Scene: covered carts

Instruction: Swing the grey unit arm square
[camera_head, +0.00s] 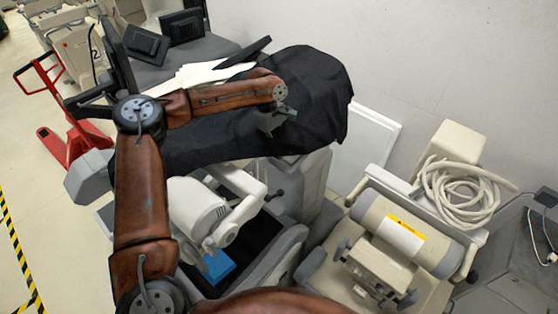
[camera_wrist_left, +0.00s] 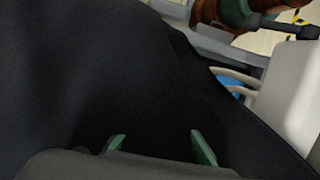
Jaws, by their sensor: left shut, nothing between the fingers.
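A grey unit (camera_head: 195,208) with a pale jointed arm (camera_head: 240,212) stands below the black cover, partly hidden by my left arm. The unit's arm slants down toward a blue block (camera_head: 218,266). I cannot tell from these views how far it is from square. My left gripper (camera_head: 277,121) is shut and empty, over the right part of the black cover (camera_head: 318,95). In the left wrist view the cover (camera_wrist_left: 90,70) fills most of the picture, below the green fingertips (camera_wrist_left: 160,146). A pale part of the unit (camera_wrist_left: 288,95) shows at the right. My right gripper is out of view.
A cart with a beige cylinder (camera_head: 372,218) and a coiled hose (camera_head: 455,190) stands at the right, near the wall. A red pallet jack (camera_head: 75,140) is at the left. Open floor (camera_head: 45,225) lies at the lower left.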

